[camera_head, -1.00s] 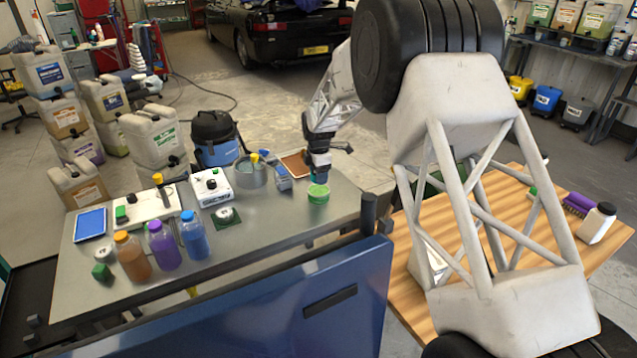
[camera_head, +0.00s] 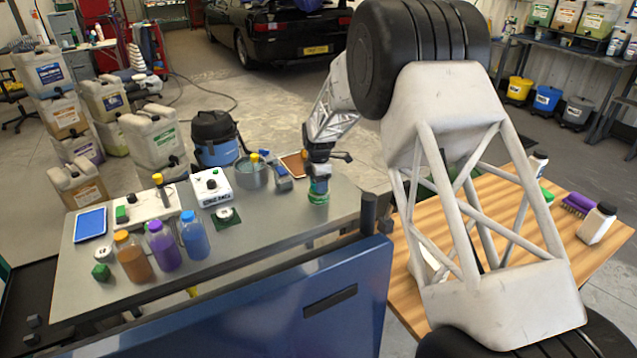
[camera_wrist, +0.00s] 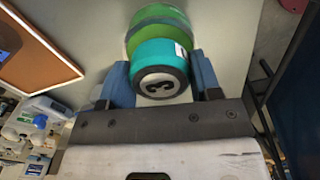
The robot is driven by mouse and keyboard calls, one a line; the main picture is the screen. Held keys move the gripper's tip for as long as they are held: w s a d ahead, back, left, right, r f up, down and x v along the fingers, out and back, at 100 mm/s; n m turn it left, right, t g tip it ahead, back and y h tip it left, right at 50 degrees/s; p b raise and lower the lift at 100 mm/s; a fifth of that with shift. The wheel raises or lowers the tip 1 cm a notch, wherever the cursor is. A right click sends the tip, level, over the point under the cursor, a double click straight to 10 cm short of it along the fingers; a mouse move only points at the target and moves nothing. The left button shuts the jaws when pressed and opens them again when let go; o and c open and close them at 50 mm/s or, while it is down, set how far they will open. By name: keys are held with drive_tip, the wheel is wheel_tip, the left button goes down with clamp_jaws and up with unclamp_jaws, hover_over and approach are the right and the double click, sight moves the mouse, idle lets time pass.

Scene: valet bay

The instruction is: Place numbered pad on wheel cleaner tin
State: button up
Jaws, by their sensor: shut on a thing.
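The numbered pad (camera_wrist: 160,83) is a teal round piece with a dark end face marked 3. My gripper (camera_head: 319,180) is shut on it, with one blue finger on each side in the wrist view (camera_wrist: 162,84). The green wheel cleaner tin (camera_head: 318,198) stands on the metal bench top near its right end, directly under my gripper. It also shows just beyond the pad in the wrist view (camera_wrist: 158,22). The pad is right at the tin's top; I cannot tell whether they touch. The gripper hides part of the pad in the head view.
The metal bench top (camera_head: 265,235) is clear in front of the tin. Coloured bottles (camera_head: 163,247) stand at the front left. A dark post (camera_head: 368,212) rises at the right corner.

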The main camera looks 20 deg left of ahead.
drive_tip(key=shift+f, duration=0.15)
drive_tip(key=o, duration=1)
drive_tip(key=shift+c, duration=0.2)
wheel_tip(320, 180, up, 12)
idle(0.9)
